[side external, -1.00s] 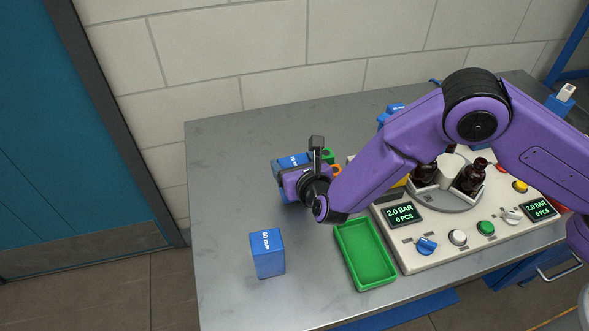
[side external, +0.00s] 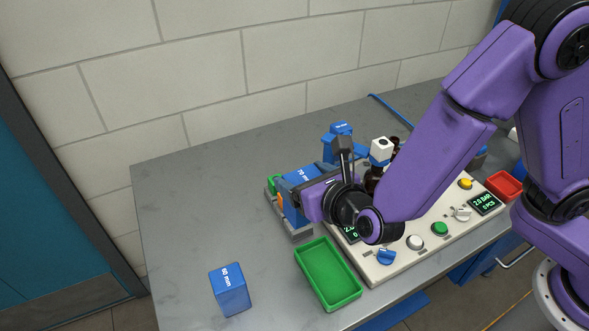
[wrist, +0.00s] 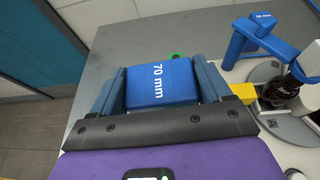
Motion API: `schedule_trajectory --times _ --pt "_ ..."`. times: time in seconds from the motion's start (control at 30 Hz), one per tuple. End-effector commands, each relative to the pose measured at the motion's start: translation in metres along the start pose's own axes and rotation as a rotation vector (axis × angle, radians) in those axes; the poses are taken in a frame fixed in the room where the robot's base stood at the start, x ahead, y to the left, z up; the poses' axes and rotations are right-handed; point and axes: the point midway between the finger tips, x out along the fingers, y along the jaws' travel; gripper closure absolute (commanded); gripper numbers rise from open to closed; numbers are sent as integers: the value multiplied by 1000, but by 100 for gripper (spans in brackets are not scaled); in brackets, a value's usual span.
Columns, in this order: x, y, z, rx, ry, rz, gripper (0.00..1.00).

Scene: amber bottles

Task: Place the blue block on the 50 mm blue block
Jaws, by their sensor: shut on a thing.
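A blue block marked 70 mm (wrist: 160,82) is between the two jaws of my gripper (wrist: 158,72), which is shut on it. In the side view this block (side external: 299,176) is partly hidden by my gripper (side external: 303,190); how high its underside is cannot be told. A blue piece (side external: 340,132) stands behind the gripper in the side view. Its small top label seems to read 50 mm in the wrist view (wrist: 262,17). Another blue block (side external: 230,290), whose label looks like 60 mm, stands alone at the table's front left.
A green tray (side external: 328,272) lies in front of my gripper. A grey rack (side external: 300,235) with green and orange parts is under or behind the held block. A control panel (side external: 400,262) with knobs and amber bottles is at right, near a red tray (side external: 504,185).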

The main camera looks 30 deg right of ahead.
Motion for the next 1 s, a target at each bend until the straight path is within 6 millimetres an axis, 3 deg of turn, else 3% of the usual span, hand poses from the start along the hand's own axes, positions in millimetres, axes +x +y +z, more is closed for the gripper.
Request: schedule_trajectory --times 0.17,0.53,0.87,1.0 --pt "-11 -1 20 8 -4 3 64" --pt "-46 -2 103 13 -5 5 64" --pt "-67 -2 154 7 -3 3 64" --pt "-48 -28 158 22 -2 -46 64"
